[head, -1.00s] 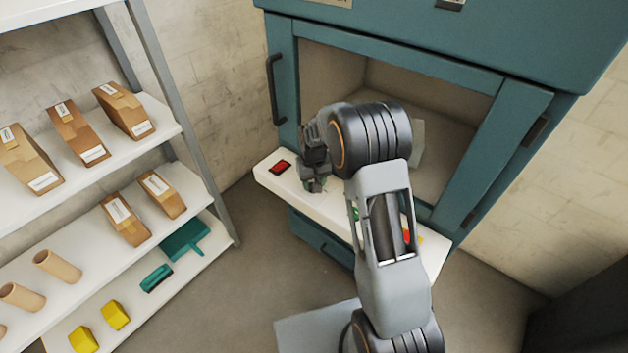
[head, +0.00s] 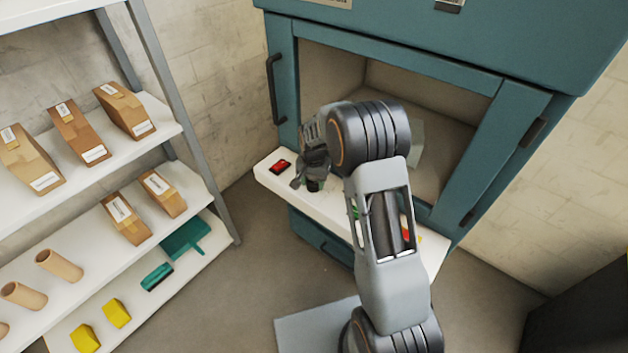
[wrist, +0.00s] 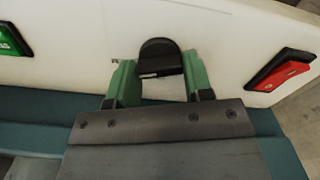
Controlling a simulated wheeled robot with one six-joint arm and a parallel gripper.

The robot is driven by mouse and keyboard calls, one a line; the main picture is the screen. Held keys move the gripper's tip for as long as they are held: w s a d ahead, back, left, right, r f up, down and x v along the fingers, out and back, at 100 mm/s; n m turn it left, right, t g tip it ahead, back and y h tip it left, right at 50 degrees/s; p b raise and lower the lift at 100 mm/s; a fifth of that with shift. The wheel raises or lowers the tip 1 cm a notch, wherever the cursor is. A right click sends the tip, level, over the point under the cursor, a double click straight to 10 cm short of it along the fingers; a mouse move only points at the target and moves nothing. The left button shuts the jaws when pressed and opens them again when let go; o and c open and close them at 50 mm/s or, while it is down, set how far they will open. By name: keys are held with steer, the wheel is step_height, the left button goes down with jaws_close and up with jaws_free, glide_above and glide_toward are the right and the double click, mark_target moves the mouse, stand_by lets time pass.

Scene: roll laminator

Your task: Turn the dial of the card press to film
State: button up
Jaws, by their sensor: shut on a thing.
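The card press (head: 420,42) is a large teal cabinet with a white control ledge (head: 350,228) along its front. Its dial is a black knob, seen in the wrist view (wrist: 160,56) on the white panel and partly in the head view (head: 314,185). My gripper (head: 308,180) is over the left part of the ledge. In the wrist view my gripper's green fingers (wrist: 160,80) stand on either side of the dial and are shut on it. No setting marks around the dial can be read.
A black-framed red panel piece (wrist: 283,70) is right of the dial in the wrist view, a green one (wrist: 12,40) at the left edge. The press has a door handle (head: 275,88). A shelf rack (head: 160,110) with boxes stands at left.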

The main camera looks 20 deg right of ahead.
mark_target(313, 182)
steer(key=shift+w+r, duration=0.1)
stand_by(0.3)
steer(key=o, duration=0.9)
step_height(313, 182, up, 14)
steer(key=shift+f+p, duration=0.15)
steer(key=shift+p, duration=0.55)
